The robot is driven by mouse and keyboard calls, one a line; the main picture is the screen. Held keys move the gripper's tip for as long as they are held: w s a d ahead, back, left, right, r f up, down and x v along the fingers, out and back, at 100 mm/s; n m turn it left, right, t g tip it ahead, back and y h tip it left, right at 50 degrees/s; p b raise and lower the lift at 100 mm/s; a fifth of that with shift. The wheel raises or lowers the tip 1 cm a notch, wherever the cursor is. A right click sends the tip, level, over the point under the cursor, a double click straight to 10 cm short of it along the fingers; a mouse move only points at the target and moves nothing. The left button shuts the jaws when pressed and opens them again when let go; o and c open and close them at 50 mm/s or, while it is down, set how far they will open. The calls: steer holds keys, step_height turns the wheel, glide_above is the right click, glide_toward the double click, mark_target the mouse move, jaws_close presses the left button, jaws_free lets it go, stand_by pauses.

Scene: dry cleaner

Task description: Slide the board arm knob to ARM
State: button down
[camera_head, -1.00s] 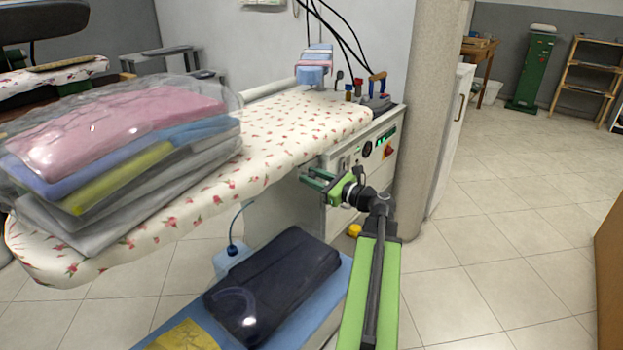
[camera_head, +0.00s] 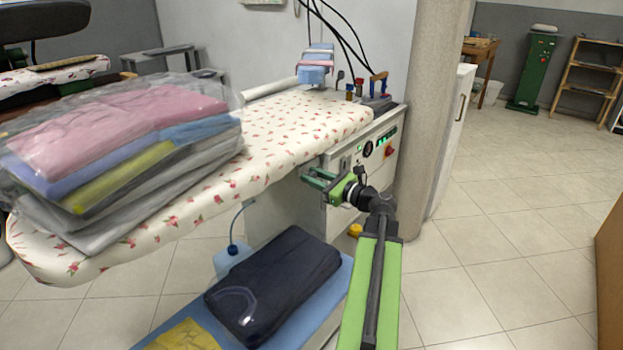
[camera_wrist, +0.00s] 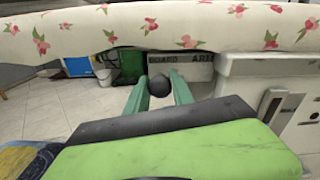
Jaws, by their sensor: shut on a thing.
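The dark round knob (camera_wrist: 159,86) shows in the wrist view between the two green fingers of my gripper (camera_wrist: 160,93). My gripper is shut on it. Behind the knob is a pale label plate (camera_wrist: 190,72), with a word like BOARD at its left and ARM at its right. The knob stands in front of the left part, at the BOARD end. In the head view my gripper (camera_head: 317,180) is under the edge of the flowered ironing board (camera_head: 290,125), by the white machine cabinet (camera_head: 345,195). The knob cannot be made out there.
The flowered board hangs just above my gripper. Bagged folded clothes (camera_head: 120,150) lie on it. A dark folded garment (camera_head: 275,280) lies on a blue surface below. A round pillar (camera_head: 428,120) stands right of the cabinet. The tiled floor at the right is clear.

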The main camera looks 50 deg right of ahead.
steer(key=shift+s+f, duration=0.1)
stand_by(0.3)
steer(key=d, duration=0.3)
steer(key=shift+d, duration=0.2)
steer(key=c, duration=1.1)
jaws_free()
steer(key=shift+a, duration=0.1)
steer(key=s, duration=0.5)
steer(key=s+d, duration=0.1)
steer(key=s, duration=1.1)
steer(key=shift+d, duration=0.25)
steer(key=shift+c, duration=0.4)
